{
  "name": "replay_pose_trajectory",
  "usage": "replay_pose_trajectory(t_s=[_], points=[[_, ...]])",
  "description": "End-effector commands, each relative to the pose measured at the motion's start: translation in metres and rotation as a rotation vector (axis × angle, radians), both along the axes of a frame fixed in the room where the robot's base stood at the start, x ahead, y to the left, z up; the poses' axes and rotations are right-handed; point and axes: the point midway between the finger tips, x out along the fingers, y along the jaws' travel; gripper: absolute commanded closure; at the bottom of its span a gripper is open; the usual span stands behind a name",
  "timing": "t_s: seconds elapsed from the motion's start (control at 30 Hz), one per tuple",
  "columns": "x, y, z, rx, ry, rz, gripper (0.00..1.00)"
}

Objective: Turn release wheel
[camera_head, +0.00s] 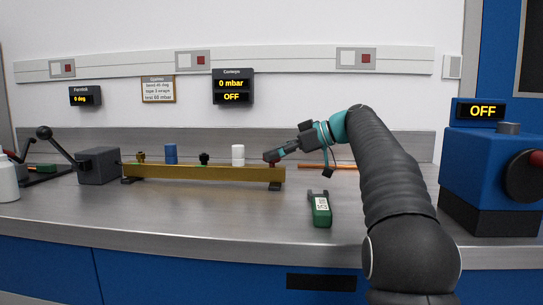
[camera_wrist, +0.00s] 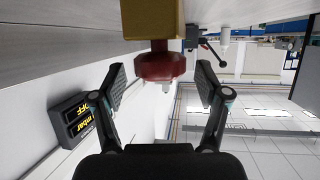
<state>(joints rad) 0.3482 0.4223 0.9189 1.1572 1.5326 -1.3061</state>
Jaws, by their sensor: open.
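A brass-coloured bar (camera_head: 200,172) lies along the bench, with a small dark red wheel (camera_head: 271,156) at its right end. In the wrist view the red wheel (camera_wrist: 155,66) shows close up, below the end of the bar (camera_wrist: 150,18). My gripper (camera_head: 275,154) reaches in from the right at that end. In the wrist view its open fingers (camera_wrist: 160,88) stand on either side of the wheel, with gaps, and it holds nothing. The head view does not show clearly whether they touch the wheel.
A green handheld meter (camera_head: 321,212) lies in front of the bar. A white cylinder (camera_head: 238,155) and a blue one (camera_head: 170,153) stand behind it. The front bench is mostly clear.

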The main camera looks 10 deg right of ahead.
Motion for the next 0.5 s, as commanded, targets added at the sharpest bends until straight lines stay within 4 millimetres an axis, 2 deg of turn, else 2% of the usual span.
replay_pose_trajectory(t_s=[0.13, 0.43, 0.47, 0.5], points=[[0.0039, 0.0084, -0.0040, 0.001, 0.001, 0.001, 0.25], [0.0051, 0.0098, -0.0049, 0.001, 0.001, 0.001, 0.25], [0.0051, 0.0097, -0.0049, 0.001, 0.001, 0.001, 0.28], [0.0051, 0.0097, -0.0049, 0.001, 0.001, 0.001, 0.38]])
